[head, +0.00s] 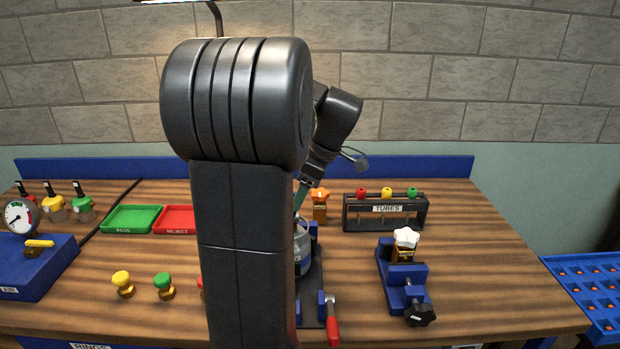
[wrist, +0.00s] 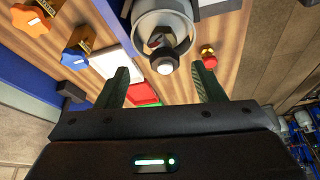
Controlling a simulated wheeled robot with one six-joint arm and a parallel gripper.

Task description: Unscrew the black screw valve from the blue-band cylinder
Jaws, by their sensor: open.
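A grey cylinder (head: 302,248) stands in a dark holder on the bench, mostly hidden behind my arm in the head view. The wrist view shows a grey round body (wrist: 146,22) from above. A black valve (wrist: 164,58) with a pale centre sits on it. In the head view my gripper (head: 299,197) shows only in part beside my arm, above the cylinder.
A red-handled clamp (head: 332,322) is in front of the holder. A blue vise (head: 411,290) with a white-knobbed part stands right, a tube rack (head: 386,213) behind it. Green (head: 132,219) and red (head: 180,219) trays lie left. The bench's right front is clear.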

